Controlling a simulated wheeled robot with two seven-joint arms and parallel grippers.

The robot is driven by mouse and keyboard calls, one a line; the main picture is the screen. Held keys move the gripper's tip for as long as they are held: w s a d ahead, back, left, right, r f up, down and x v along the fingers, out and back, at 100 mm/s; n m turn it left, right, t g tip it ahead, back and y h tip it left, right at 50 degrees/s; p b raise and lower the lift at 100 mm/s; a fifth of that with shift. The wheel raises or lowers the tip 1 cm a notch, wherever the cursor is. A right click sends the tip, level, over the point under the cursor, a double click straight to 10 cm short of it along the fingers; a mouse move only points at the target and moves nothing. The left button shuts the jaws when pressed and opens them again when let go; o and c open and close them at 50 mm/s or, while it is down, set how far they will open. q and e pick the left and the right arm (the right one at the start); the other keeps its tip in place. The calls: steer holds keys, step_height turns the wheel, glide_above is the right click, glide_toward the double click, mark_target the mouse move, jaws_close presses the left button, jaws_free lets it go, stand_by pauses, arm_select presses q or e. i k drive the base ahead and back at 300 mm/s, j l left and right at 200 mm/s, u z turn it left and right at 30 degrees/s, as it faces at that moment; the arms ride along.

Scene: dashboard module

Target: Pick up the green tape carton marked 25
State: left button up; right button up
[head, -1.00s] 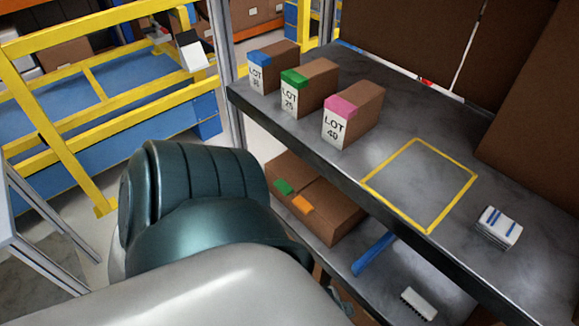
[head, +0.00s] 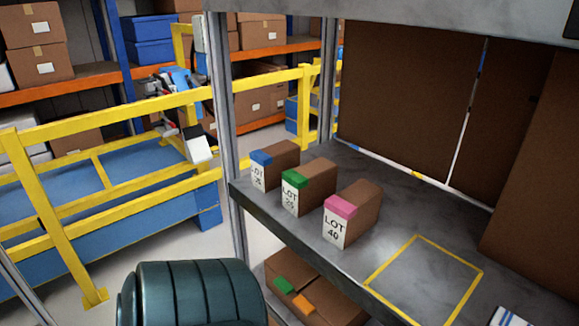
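The carton with green tape (head: 308,190) stands upright on the grey shelf in the head view, its white label reading LOT and what looks like 25. It is the middle one of three cartons in a row. The carton with blue tape (head: 275,165) is to its left and the carton with pink tape (head: 352,214) is to its right, marked LOT 40. A dark teal part of my arm shows at the bottom, below and left of the cartons. Neither of my grippers is in view.
The grey shelf (head: 352,260) has a yellow outlined square (head: 425,283) that is empty. A white and blue item (head: 512,317) is cut off at the lower right. Large brown boxes (head: 405,100) stand at the back. A metal post (head: 225,130) rises left of the cartons. A lower box (head: 312,288) sits underneath.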

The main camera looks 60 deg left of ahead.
mark_target(306, 187)
steer(key=u, duration=1.5)
steer(key=j, duration=0.45)
steer(key=i+j, duration=0.1)
steer(key=j, duration=0.35)
